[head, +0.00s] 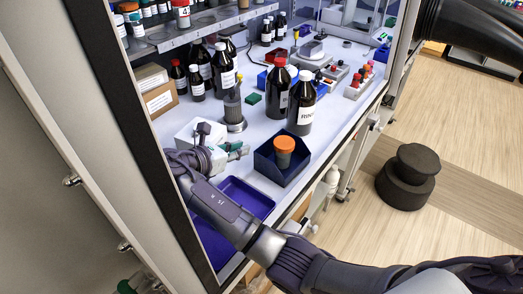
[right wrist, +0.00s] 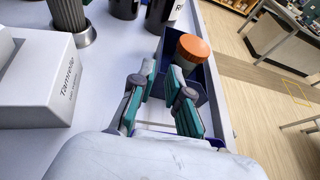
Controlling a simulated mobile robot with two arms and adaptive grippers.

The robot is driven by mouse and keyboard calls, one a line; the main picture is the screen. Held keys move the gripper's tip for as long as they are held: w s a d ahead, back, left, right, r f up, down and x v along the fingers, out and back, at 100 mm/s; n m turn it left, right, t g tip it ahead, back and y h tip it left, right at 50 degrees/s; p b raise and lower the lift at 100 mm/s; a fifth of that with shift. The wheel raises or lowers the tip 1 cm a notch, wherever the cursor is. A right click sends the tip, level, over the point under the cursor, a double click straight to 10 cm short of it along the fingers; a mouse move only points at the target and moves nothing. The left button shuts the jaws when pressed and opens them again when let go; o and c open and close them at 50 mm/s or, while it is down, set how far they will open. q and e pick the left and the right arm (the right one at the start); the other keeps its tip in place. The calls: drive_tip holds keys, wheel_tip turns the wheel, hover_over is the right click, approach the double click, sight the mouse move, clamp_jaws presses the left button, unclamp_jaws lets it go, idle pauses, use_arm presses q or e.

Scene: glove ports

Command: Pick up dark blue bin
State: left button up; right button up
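The dark blue bin (head: 268,167) stands on the white worktop near its front edge, with an orange-capped jar (head: 284,146) inside. In the right wrist view the bin (right wrist: 204,88) is just beyond the fingers, with the jar's orange cap (right wrist: 193,48) showing above it. My right gripper (head: 238,151) is to the left of the bin in the head view. From these views I cannot tell whether a finger touches the bin. My left gripper is not in view.
A blue-purple tray (head: 252,197) lies under my right forearm. A white box (right wrist: 35,85) stands beside the gripper. Dark bottles (head: 301,105) and a grey ribbed cylinder (head: 233,108) stand behind the bin. The cabinet's frame (head: 150,130) is at left.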

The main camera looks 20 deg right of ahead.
drive_tip(key=p, duration=0.1)
approach(269, 142)
drive_tip(key=d, duration=0.2)
drive_tip(key=shift+w+d+f, duration=0.25)
drive_tip(key=shift+w+d, duration=0.15)
drive_tip(key=shift+w, duration=0.15)
drive_tip(key=shift+w+d+f, duration=0.25)
drive_tip(key=shift+w+d, duration=0.15)
drive_tip(key=shift+w, duration=0.15)
drive_tip(key=shift+w+d+f, duration=0.15)
drive_tip(key=shift+w+d, duration=0.05)
drive_tip(key=shift+w+d+f+p, duration=0.1)
drive_tip(key=shift+d+f+p, duration=0.1)
drive_tip(key=shift+d+p, duration=0.4)
drive_tip(key=p+x, duration=0.1)
drive_tip(key=x, duration=0.2)
drive_tip(key=shift+d+f, duration=0.15)
drive_tip(key=shift+f, duration=0.15)
drive_tip(key=shift+w+d+f, duration=0.2)
drive_tip(key=shift+d, duration=0.05)
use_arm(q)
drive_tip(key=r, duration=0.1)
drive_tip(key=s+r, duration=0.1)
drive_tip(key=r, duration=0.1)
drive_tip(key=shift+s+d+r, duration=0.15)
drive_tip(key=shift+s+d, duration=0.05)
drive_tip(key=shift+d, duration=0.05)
use_arm(e)
drive_tip(key=shift+a, duration=0.1)
drive_tip(key=shift+c, duration=0.3)
